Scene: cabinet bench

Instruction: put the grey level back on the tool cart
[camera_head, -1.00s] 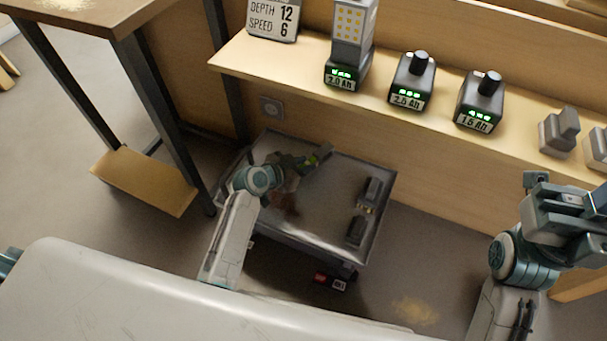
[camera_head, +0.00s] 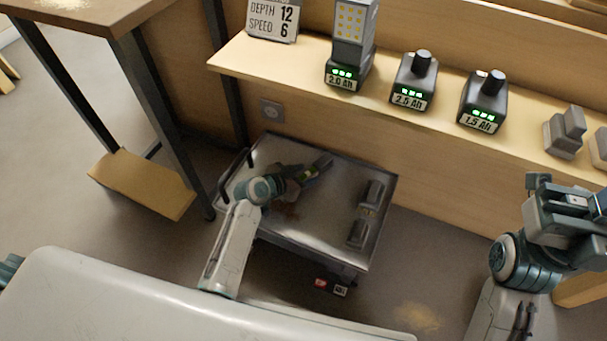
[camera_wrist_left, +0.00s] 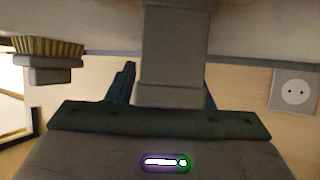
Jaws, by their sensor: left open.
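The tool cart (camera_head: 325,215) is a low grey metal cart below the wall shelf. My left gripper (camera_head: 299,173) is over the left part of its top, with open jaws. A grey bar with a yellow-green spot, apparently the grey level (camera_head: 320,167), is at the fingertips, low over or on the cart top; contact is not clear. In the left wrist view a grey block, seemingly the level (camera_wrist_left: 172,50), stands between the fingers (camera_wrist_left: 168,88). My right gripper (camera_head: 572,208) is at the right edge, away from the cart; its jaw opening is unclear.
Two dark grey blocks (camera_head: 374,193) (camera_head: 357,234) sit on the cart's right side. A brush (camera_wrist_left: 47,62) shows in the left wrist view. The wall shelf (camera_head: 300,68) holds several battery-like units and a sign. A table (camera_head: 85,25) stands at left; a wall socket (camera_head: 271,110) is behind the cart.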

